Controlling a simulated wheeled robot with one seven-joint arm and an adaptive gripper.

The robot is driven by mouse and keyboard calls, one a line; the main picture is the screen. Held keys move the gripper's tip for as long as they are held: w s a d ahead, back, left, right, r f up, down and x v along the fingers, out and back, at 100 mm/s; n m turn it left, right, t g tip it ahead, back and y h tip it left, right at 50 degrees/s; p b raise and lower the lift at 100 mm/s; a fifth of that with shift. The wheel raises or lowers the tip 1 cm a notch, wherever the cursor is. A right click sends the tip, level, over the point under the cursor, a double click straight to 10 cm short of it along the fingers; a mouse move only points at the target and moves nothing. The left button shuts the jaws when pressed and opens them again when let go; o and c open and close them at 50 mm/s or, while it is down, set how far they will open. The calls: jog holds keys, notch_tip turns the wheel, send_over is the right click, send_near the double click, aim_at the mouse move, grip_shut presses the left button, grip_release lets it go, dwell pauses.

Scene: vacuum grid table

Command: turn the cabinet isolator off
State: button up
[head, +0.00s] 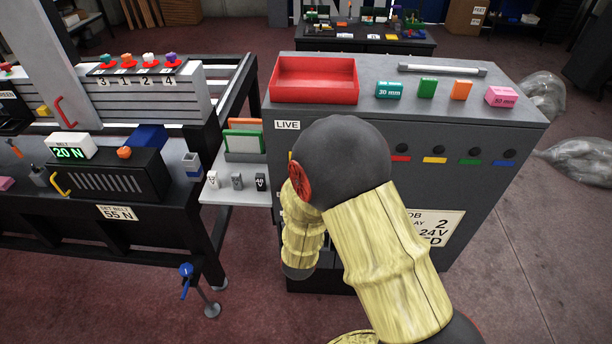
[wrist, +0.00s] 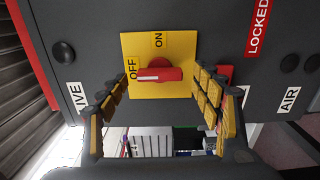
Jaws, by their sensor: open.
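The cabinet (head: 535,125) is a grey box in the head view; my arm hides much of its front left, including the isolator. In the wrist view, the isolator's yellow plate (wrist: 178,92) is on the dark panel, with a red handle (wrist: 165,74) at its middle. The handle lies across the picture, its pale-marked end at left beside the OFF label (wrist: 133,68). The ON label (wrist: 158,40) is above it. My gripper (wrist: 162,80) is open, its yellow-padded fingers either side of the handle and apart from it in the picture. Contact is not visible.
A red LOCKED sign (wrist: 258,25), a partly hidden red part (wrist: 225,73) and an AIR label (wrist: 288,99) lie right of the plate. A LIVE label (wrist: 76,96) is at left. A red tray (head: 314,97) and coloured blocks stand on the cabinet top. A belt bench (head: 110,228) stands left.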

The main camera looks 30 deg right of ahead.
jog(key=v, duration=1)
jog(key=shift+a, duration=0.1)
